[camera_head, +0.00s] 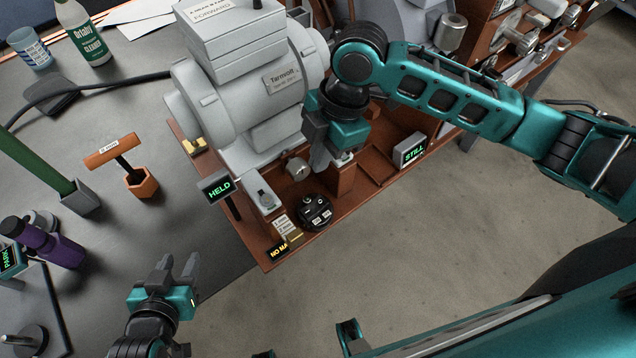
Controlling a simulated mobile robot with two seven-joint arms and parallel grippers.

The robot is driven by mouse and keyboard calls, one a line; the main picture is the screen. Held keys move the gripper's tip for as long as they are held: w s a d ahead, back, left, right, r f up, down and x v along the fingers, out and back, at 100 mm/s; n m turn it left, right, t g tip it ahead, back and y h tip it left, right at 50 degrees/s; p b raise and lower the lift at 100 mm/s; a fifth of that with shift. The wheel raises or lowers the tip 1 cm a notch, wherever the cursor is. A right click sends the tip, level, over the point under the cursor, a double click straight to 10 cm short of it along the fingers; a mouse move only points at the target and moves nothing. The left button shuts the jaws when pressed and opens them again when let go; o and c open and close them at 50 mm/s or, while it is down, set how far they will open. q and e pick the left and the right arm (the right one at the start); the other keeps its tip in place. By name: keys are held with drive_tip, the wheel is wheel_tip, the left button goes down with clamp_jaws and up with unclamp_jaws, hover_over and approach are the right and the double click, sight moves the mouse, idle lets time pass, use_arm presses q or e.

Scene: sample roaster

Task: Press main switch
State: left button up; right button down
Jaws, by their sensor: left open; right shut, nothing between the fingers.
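No part is readably labelled as the main switch, so I cannot tell for sure which one it is. A small grey box with a round top part (267,197) stands near the front corner of the brown machine base. A black round control (314,212) with small white labels sits to its right. A sign (279,250) starting "NO MA" is at the corner, its end unclear. My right gripper (322,160) is shut and empty, pointing down above the base beside the grey motor (255,85). My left gripper (180,266) is open and empty near the table's front edge.
A "HELD" display (219,188) stands left of the grey box, and a "STILL" display (410,150) is on the right of the base.

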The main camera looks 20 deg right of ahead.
use_arm(q)
drive_tip(key=shift+w, duration=0.2)
use_arm(e)
drive_tip(key=shift+d+r+n+h, duration=0.4)
drive_tip(key=shift+d+r+h, duration=0.15)
drive_tip(key=shift+d, duration=0.2)
drive_tip(key=shift+f, duration=0.1)
use_arm(q)
wheel_tip(320, 180, down, 2)
drive_tip(key=shift+s+b, duration=0.15)
drive_tip(key=shift+b, duration=0.85)
use_arm(e)
hover_over(320, 205)
wheel_tip(320, 205, down, 10)
drive_tip(key=shift+a+f, duration=0.1)
drive_tip(key=shift+a, duration=0.05)
use_arm(q)
drive_tip(key=shift+f, duration=0.2)
use_arm(e)
drive_tip(key=shift+w+d+f, duration=0.1)
drive_tip(key=shift+d+f, duration=0.1)
drive_tip(key=shift+f, duration=0.4)
drive_tip(key=shift+w+d+f, duration=0.1)
drive_tip(key=shift+d+f, duration=0.05)
drive_tip(key=shift+f, duration=0.4)
use_arm(q)
drive_tip(key=shift+f, duration=0.1)
use_arm(e)
drive_tip(key=shift+d+f, duration=0.15)
drive_tip(key=shift+f, duration=0.4)
